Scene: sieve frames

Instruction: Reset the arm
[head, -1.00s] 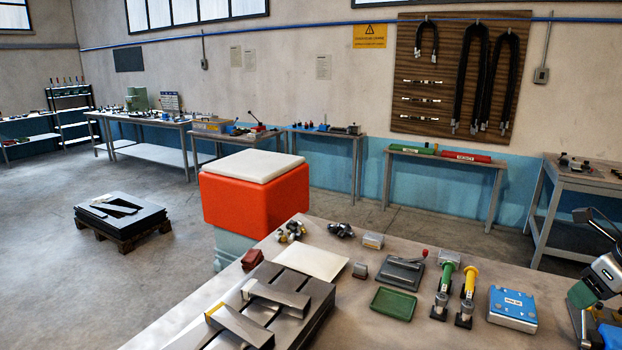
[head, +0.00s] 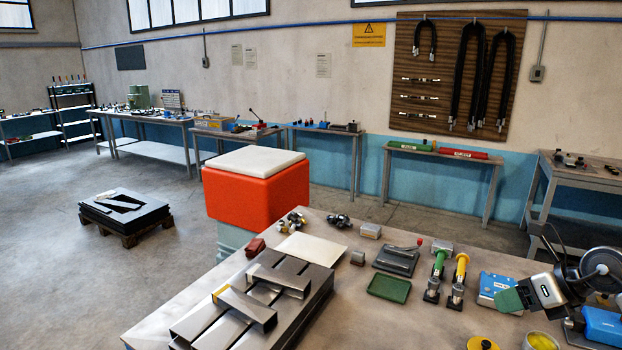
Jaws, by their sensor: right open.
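My right arm comes in from the right edge in the head view. My right gripper (head: 512,298) is at the right end of the workbench, open, with nothing seen between its fingers. One dark green finger pad overlaps the blue box (head: 494,285) in the picture; whether they touch I cannot tell. The other finger is hard to make out. My left arm and gripper are not in view.
The workbench (head: 350,312) holds steel channel pieces (head: 250,305), a green tray (head: 389,288), a lever press (head: 399,258), a green-handled tool (head: 437,272) and a yellow-handled tool (head: 459,275). A yellow round item (head: 483,343) lies near the front edge.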

